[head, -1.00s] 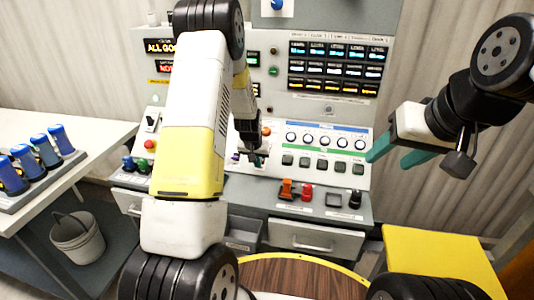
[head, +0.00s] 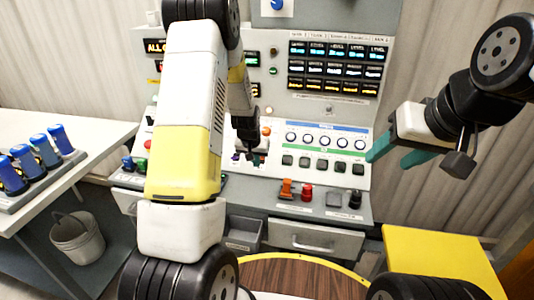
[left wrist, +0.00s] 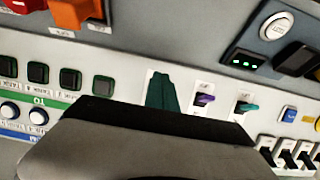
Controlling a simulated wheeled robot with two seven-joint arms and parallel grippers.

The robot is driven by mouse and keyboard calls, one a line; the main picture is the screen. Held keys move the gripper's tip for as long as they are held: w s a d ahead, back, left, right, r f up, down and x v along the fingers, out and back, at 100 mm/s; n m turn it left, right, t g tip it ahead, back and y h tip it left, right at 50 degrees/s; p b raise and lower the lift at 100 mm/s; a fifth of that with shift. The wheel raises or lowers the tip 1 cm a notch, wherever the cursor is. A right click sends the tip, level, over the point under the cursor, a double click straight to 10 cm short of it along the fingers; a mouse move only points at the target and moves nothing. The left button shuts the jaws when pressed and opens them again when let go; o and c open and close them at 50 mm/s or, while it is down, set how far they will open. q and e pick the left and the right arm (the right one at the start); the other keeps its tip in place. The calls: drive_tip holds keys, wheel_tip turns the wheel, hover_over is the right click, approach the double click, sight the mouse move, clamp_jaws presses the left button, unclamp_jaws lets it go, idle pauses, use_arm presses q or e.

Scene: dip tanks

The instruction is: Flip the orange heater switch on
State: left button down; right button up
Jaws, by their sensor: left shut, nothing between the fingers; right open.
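My left gripper (head: 257,158) is at the lower part of the sloped control panel, left of the square dark buttons. Its teal fingers are shut and empty. In the left wrist view the fingertip (left wrist: 162,90) lies over a white switch plate, hiding most of it. A purple toggle (left wrist: 203,99) and a teal toggle (left wrist: 247,106) stand beside it. No orange toggle shows clearly in that row; I cannot tell whether one is behind the fingers. An orange knob (head: 266,131) sits just above the gripper. My right gripper (head: 393,153) is open and empty, right of the panel.
An orange lever (head: 287,188) and a red knob (head: 307,192) stand on the console ledge. Blue-capped items in a rack (head: 65,163) are on the left table. A bucket (head: 78,238) stands below. A yellow surface (head: 435,260) is at lower right.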

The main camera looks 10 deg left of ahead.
use_arm(q)
drive_tip(key=shift+s+r, duration=0.15)
drive_tip(key=shift+s, duration=0.2)
drive_tip(key=v, duration=0.7)
drive_tip(key=shift+w+r, duration=0.3)
drive_tip(key=shift+w, duration=0.05)
drive_tip(key=s+d+v, duration=0.1)
drive_tip(key=v, duration=0.9)
drive_tip(key=s+d+r, duration=0.1)
drive_tip(key=s+r, duration=0.3)
drive_tip(key=s, duration=0.4)
drive_tip(key=s+d+r+t+h, duration=0.1)
drive_tip(key=s+r, duration=0.3)
drive_tip(key=s, duration=0.4)
drive_tip(key=s+d+r+h, duration=0.1)
drive_tip(key=s+r, duration=0.3)
drive_tip(key=s, duration=0.4)
drive_tip(key=shift+s+d+r+t, duration=0.3)
drive_tip(key=shift+d, duration=0.25)
